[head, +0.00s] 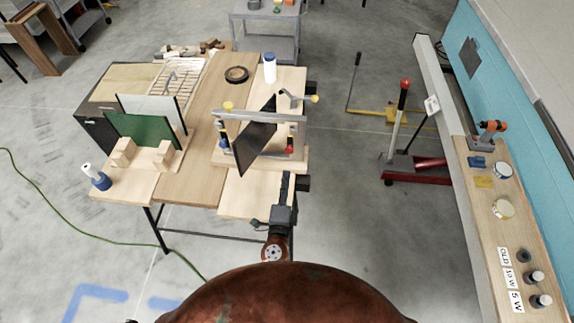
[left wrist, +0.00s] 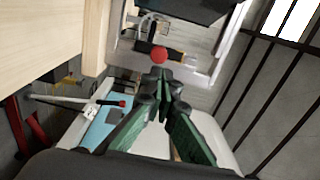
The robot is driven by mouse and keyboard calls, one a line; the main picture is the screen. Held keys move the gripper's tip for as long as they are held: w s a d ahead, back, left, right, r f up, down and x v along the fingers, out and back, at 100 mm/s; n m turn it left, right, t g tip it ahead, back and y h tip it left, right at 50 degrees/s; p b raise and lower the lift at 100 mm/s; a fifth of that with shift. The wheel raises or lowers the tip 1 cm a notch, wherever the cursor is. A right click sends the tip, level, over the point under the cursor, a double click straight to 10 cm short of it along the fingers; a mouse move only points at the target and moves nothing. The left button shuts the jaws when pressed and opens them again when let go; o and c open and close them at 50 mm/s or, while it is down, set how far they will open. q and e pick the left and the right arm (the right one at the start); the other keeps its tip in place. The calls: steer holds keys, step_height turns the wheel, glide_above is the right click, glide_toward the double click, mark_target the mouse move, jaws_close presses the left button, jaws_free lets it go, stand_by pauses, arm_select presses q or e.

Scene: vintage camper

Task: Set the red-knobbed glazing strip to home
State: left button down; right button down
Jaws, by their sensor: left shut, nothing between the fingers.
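A red knob (head: 290,149) shows at the lower right of the upright frame on the bench, low beside a post. In the left wrist view the red knob (left wrist: 159,55) sits in front of a dark strip piece (left wrist: 175,56), just beyond my fingertips. My left gripper (head: 287,176) is just in front of the knob, its fingers together and empty. In the left wrist view my left gripper (left wrist: 160,76) points at the knob; I cannot tell whether they touch. A dark pane (head: 255,145) stands tilted in the frame. My right gripper is not in view.
A grey crossbar (head: 260,116) tops the frame. A green panel (head: 145,132) stands in wooden blocks to the left. A white bottle (head: 270,68) stands behind the frame.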

arm_select(q)
steer(key=s, duration=0.5)
steer(key=shift+s+a+f, duration=0.1)
steer(key=shift+s+a, duration=0.1)
stand_by(0.3)
